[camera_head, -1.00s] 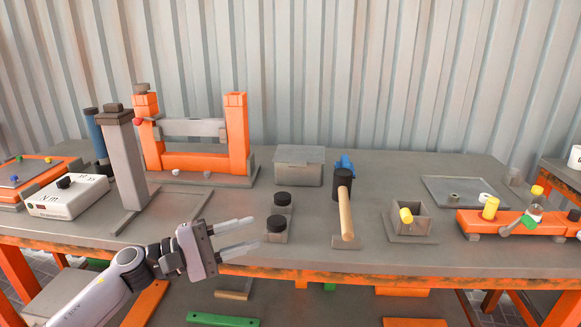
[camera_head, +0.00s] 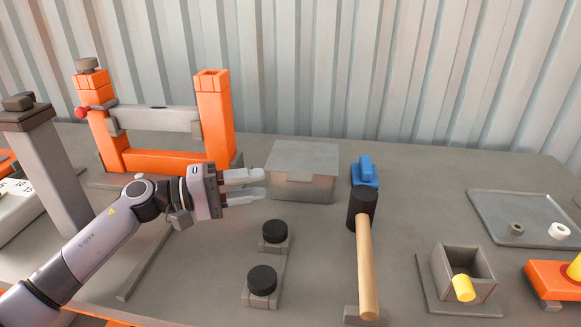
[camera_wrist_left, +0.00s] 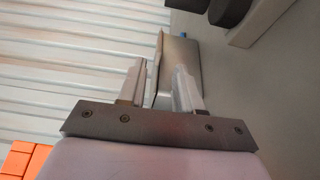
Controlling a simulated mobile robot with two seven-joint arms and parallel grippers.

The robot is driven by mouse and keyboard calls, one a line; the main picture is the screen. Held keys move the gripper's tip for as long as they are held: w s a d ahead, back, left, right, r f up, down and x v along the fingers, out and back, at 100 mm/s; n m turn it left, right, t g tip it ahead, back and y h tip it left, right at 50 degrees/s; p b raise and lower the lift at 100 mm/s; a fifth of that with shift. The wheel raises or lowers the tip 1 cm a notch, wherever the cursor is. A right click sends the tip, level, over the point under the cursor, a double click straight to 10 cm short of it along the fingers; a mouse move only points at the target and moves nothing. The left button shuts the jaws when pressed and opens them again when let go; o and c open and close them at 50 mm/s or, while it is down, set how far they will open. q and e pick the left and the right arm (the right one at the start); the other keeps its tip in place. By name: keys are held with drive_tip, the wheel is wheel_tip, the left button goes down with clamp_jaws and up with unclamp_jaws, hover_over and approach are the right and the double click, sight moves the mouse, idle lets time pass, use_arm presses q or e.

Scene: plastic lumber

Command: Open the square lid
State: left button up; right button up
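The square lid (camera_head: 304,156) is a flat grey plate with a front tab, lying shut on a grey box (camera_head: 305,188) at the back middle of the table. My left gripper (camera_head: 264,183) is just left of the box, its fingers pointing right toward it. The fingers are apart with nothing between them. In the left wrist view, the box (camera_wrist_left: 183,65) shows ahead beyond the open fingers, and I cannot tell there whether a finger touches it. My right gripper is not in view.
Two black round knobs (camera_head: 262,280) on grey blocks stand in front of the box. A hammer (camera_head: 365,250) with a wooden handle and a blue part (camera_head: 364,172) are to the right. An orange frame (camera_head: 160,160) stands behind my left arm.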

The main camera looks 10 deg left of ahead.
sight(287, 178)
use_arm(q)
drive_tip(key=shift+p+x, duration=0.95)
drive_tip(key=shift+x, duration=2.6)
drive_tip(key=shift+s, duration=0.1)
clamp_jaws()
